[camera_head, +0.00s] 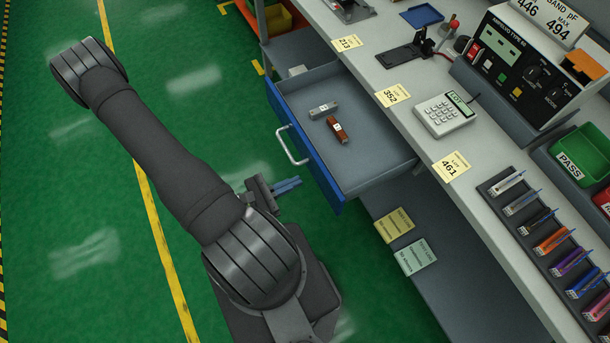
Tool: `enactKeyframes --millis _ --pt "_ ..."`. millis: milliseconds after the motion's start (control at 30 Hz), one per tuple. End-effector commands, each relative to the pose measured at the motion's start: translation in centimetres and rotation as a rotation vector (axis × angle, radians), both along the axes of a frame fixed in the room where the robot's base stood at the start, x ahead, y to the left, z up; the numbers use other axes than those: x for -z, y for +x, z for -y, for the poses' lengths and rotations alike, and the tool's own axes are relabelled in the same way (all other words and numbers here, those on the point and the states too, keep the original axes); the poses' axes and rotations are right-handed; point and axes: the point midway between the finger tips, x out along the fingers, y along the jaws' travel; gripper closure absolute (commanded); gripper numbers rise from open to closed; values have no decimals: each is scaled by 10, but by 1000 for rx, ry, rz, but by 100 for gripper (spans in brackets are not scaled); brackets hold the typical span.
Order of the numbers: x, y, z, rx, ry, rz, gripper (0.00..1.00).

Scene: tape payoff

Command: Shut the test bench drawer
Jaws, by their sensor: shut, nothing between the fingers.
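The test bench drawer (362,166) stands pulled out from under the bench top. Its blue front (310,168) faces left and carries a pale bar handle (289,146). Inside lie a small grey piece (322,109) and a brown piece (337,129), each with a white label. My gripper (298,183) is shut and empty. In the picture its blue fingers point right toward the drawer front, just below the handle. I cannot tell whether they touch the front. Part of the gripper body is hidden by my arm.
The bench top (440,185) holds yellow lot cards, a keypad device (444,115), a black tester (520,65), a green PASS bin (580,155) and a rack of coloured pieces (548,235). An orange bin (279,20) stands at the top. Green floor left of the drawer is clear.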

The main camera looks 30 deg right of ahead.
Motion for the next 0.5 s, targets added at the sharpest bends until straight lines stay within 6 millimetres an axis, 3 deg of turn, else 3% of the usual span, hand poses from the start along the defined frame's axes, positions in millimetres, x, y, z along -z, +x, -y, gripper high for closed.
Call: enactKeyframes --millis 500 --pt "0 -1 37 3 0 -1 100"
